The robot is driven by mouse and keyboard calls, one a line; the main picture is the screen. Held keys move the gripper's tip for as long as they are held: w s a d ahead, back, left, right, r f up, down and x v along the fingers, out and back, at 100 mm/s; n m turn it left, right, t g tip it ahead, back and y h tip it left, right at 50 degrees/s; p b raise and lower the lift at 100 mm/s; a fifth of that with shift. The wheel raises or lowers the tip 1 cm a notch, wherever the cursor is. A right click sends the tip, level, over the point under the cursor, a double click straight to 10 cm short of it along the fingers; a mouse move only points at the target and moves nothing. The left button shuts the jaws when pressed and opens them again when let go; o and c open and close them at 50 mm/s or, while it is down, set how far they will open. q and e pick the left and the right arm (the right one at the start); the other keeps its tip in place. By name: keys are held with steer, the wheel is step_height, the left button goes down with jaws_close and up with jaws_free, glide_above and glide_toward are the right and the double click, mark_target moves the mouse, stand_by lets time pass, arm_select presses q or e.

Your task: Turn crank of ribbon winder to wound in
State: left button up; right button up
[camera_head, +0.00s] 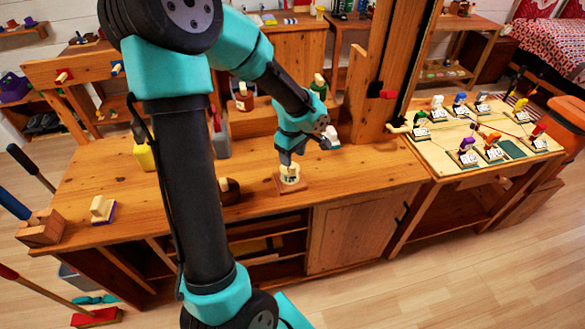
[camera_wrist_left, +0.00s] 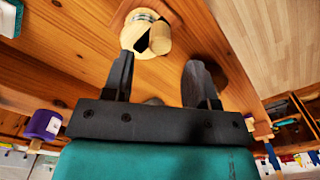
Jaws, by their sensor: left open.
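The ribbon winder (camera_head: 291,184) stands on the wooden workbench, a pale round piece on a small square wooden base. In the left wrist view the winder (camera_wrist_left: 133,38) shows as a pale disc with a dark mark and a short wooden crank knob (camera_wrist_left: 160,39). My left gripper (camera_head: 288,160) is just above the winder, pointing down. In the left wrist view its fingers (camera_wrist_left: 160,62) are apart with nothing between them, and the knob lies just beyond the tips. I cannot tell the crank's exact angle. My right gripper is not in view.
A dark rounded object (camera_head: 230,191) sits left of the winder, partly behind my arm. A pale block on a purple base (camera_head: 103,209) stands at the bench's left. A board with several small pieces (camera_head: 450,143) lies at the right. The bench (camera_head: 370,172) right of the winder is clear.

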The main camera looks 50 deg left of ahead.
mark_target(293, 165)
arm_select(q)
step_height(293, 165, down, 6)
steer(key=shift+f, duration=0.1)
stand_by(0.4)
steer(key=c, duration=0.9)
